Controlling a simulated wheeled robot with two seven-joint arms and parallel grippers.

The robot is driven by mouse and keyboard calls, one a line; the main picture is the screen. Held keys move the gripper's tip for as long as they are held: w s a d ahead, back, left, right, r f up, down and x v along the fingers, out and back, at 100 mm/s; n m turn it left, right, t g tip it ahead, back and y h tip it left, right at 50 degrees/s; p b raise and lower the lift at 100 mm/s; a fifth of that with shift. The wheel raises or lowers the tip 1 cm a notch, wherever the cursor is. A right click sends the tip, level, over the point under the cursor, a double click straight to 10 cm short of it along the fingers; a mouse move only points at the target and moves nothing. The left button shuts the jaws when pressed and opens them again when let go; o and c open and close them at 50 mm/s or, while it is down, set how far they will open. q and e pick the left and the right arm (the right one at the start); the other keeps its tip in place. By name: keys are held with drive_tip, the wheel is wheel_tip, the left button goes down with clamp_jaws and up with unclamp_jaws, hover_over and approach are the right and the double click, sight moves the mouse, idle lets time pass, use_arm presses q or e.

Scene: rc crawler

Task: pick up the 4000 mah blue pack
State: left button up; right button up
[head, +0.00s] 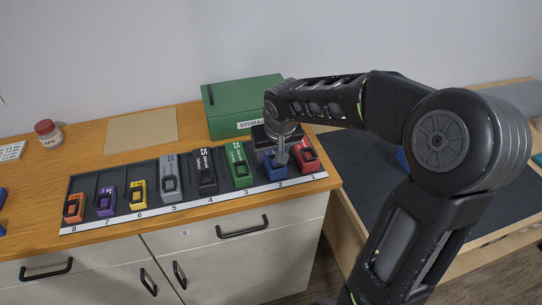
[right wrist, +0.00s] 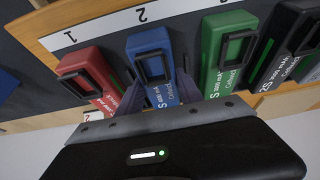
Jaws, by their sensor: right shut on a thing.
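The blue pack (head: 269,167) stands in slot 2 of the numbered black rack (head: 88,186), between the red and green packs. In the right wrist view the blue pack (right wrist: 148,42) shows its looped top end, and its printed label is partly hidden. My right gripper (head: 281,156) reaches down onto it. Its two fingers (right wrist: 158,93) lie on either side of the pack and are shut on it. The pack still appears level with its neighbours in the rack. My left gripper is not in view.
A red pack (head: 307,155) and a green pack (head: 239,166) stand close on either side. Black, grey, yellow, purple and orange packs fill slots further left. A green storage box (head: 240,100) stands behind the rack. A red-capped jar (head: 48,133) is at far left.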

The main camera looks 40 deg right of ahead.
sight(271, 154)
clamp_jaws()
wheel_tip(271, 154, up, 10)
idle(0.7)
